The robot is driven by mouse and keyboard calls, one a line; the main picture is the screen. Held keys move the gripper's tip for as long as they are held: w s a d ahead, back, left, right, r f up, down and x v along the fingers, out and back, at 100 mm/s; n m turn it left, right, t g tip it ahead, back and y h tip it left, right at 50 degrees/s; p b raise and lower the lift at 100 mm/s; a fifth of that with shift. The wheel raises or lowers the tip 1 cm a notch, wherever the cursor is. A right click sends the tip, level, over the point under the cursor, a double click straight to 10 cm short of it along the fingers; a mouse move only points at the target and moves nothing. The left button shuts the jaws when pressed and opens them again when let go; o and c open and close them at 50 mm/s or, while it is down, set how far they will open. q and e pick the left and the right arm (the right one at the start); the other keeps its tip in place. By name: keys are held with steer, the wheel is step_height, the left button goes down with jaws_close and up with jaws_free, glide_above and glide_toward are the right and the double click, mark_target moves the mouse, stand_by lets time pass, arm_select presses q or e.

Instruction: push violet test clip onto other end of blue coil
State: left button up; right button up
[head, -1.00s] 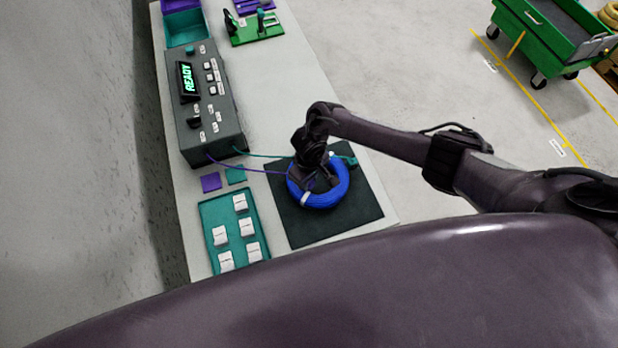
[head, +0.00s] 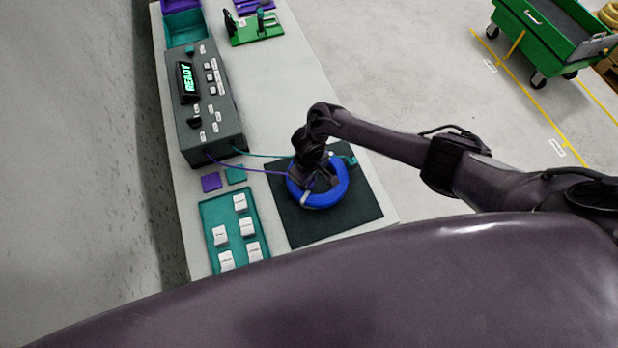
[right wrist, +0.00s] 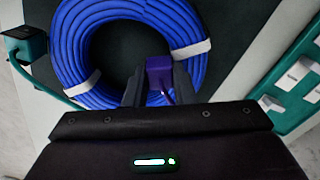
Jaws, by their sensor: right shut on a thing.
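The blue coil (head: 335,194) lies flat on the dark mat, bound with white ties. In the right wrist view the coil (right wrist: 75,50) fills the upper middle. My right gripper (head: 312,182) is over the inner left part of the coil. In the right wrist view my right gripper (right wrist: 148,85) is shut on the violet clip (right wrist: 160,73), which is at the coil's inner edge; I cannot tell if it is seated on a cable end. A teal clip (right wrist: 28,45) with a teal lead sits at the coil's other side; it also shows in the head view (head: 351,161). My left gripper is not in view.
A dark tester (head: 205,110) reading READY has violet and teal leads. A teal tray (head: 234,228) with white blocks stands left of the dark mat (head: 358,213). Violet (head: 211,182) and teal (head: 235,174) pads lie by the tester.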

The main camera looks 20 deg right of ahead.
steer(key=shift+s+f, duration=0.25)
steer(key=shift+s, duration=0.05)
stand_by(0.6)
steer(key=o, duration=1.1)
steer(key=shift+s+f, duration=0.1)
steer(key=shift+c, duration=0.2)
steer(key=shift+a, duration=0.1)
steer(key=shift+w+a+r, duration=0.1)
steer(key=shift+w+r, duration=0.05)
steer(key=shift+r, duration=0.35)
steer(key=shift+w+a+r, duration=0.1)
steer(key=shift+r, duration=0.4)
steer(key=shift+d+r, duration=0.15)
steer(key=shift+r, duration=0.5)
steer(key=shift+d+r, duration=0.15)
steer(key=shift+r, duration=0.45)
steer(key=shift+w+r, duration=0.1)
steer(key=shift+r, duration=1.35)
